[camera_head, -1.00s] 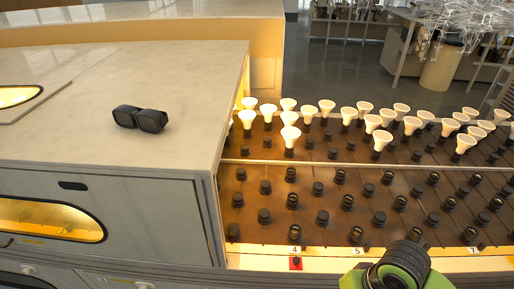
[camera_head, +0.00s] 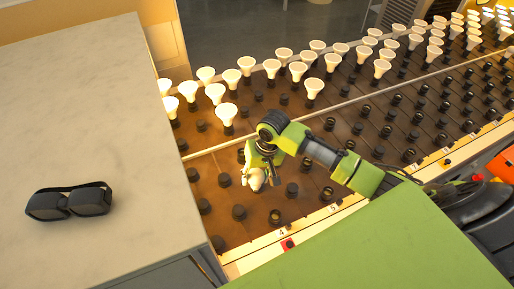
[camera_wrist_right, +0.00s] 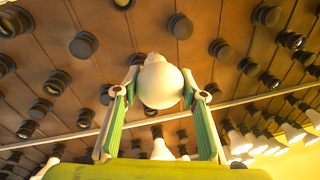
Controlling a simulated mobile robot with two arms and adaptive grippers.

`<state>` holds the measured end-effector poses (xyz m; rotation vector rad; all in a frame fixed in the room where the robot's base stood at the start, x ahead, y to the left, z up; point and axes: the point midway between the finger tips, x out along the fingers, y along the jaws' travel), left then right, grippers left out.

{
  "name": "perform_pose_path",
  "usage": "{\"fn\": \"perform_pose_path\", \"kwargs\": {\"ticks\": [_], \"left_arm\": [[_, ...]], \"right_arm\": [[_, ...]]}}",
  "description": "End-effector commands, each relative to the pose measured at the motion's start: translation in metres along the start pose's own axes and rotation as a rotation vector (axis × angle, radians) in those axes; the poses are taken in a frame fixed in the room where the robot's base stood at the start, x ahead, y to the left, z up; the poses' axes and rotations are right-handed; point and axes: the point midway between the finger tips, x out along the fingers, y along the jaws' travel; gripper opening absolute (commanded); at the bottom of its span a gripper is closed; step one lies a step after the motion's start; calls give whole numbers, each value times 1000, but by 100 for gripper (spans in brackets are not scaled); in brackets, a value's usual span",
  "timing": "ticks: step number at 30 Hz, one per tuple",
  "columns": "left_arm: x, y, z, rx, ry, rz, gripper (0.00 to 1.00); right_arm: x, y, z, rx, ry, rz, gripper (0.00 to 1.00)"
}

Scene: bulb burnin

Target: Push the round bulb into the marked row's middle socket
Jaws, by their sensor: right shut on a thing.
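The round bulb (camera_wrist_right: 160,86) is white and sits between the two green-sided fingers of my right gripper (camera_wrist_right: 160,92) in the wrist view. In the head view the right gripper (camera_head: 259,172) is shut on the bulb (camera_head: 256,184), over the brown socket board (camera_head: 225,160). Its pale neck points away from the wrist camera, toward the board. I cannot tell whether it touches a socket. A red marker (camera_head: 289,244) lies on the front strip by label 4. Black sockets (camera_head: 275,217) stand in rows behind it; the gripper and arm hide some. My left gripper is not in view.
Several white cone-shaped bulbs (camera_head: 226,113) stand in sockets across the back of the board. A pale counter (camera_head: 90,130) with dark goggles (camera_head: 68,201) is at the left. A thin rail (camera_head: 345,105) crosses the board.

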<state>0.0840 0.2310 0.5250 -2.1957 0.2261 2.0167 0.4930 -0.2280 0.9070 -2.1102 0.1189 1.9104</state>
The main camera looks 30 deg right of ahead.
Motion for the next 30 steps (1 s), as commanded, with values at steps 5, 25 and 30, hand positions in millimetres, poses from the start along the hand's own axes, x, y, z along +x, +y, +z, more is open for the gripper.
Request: {"fn": "perform_pose_path", "kwargs": {"ticks": [5, 25, 30], "left_arm": [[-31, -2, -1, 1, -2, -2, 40], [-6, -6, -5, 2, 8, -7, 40], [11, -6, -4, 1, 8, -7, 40]], "right_arm": [[-11, 9, -40, 71, 21, 16, 19], [22, 25, -62, 115, 41, 28, 19], [36, 27, -62, 115, 42, 28, 19]]}}
